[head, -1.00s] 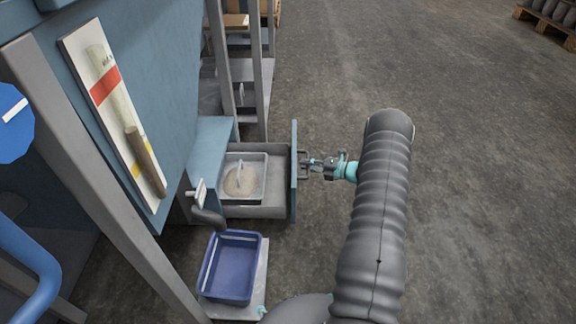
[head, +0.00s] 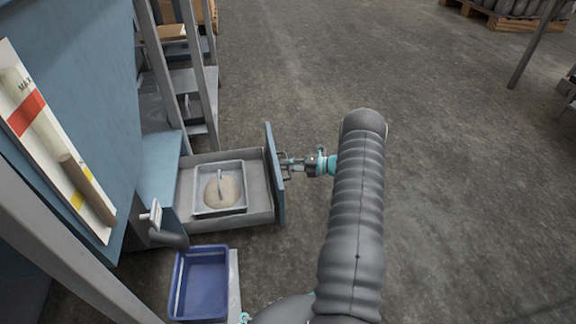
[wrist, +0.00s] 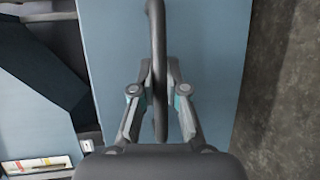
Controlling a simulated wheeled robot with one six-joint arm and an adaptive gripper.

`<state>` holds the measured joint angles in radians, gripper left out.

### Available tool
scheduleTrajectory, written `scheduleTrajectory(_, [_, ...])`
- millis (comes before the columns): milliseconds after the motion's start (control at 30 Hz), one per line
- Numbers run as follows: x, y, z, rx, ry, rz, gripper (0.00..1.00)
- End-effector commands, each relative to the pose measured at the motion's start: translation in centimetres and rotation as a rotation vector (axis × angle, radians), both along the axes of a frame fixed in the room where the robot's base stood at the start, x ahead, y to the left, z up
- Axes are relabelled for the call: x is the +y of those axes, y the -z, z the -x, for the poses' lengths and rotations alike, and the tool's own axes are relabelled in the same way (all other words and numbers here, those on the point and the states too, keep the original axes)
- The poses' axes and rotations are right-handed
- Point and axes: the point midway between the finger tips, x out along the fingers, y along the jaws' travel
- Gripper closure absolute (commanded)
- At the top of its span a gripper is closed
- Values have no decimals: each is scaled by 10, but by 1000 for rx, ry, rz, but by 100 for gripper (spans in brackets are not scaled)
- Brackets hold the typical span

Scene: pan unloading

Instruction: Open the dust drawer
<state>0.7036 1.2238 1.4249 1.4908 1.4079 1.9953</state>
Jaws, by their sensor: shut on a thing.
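The dust drawer (head: 258,213) is pulled out from the blue cabinet, with its grey inside showing in the head view. A pan (head: 196,199) with a mound of pale dust and an upright handle sits inside it. The drawer's blue front (head: 275,178) carries a dark bar handle (head: 286,163), which also runs upright in the wrist view (wrist: 158,60). My gripper (head: 297,163) is at the outer side of the front. In the wrist view, my gripper (wrist: 158,88) has its fingers closed on the handle from both sides.
The concrete floor (head: 450,170) to the right is clear. A loaded pallet (head: 500,18) lies far back.

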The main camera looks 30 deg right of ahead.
Motion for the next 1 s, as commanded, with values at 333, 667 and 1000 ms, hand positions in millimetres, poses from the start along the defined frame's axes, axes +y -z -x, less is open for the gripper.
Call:
scheduleTrajectory(333, [-1, 0, 0, 0, 2, 1, 61])
scheduleTrajectory(667, [-21, -5, 17, -1, 5, 0, 61])
scheduleTrajectory(1000, [-69, -16, 59, 0, 4, 1, 61])
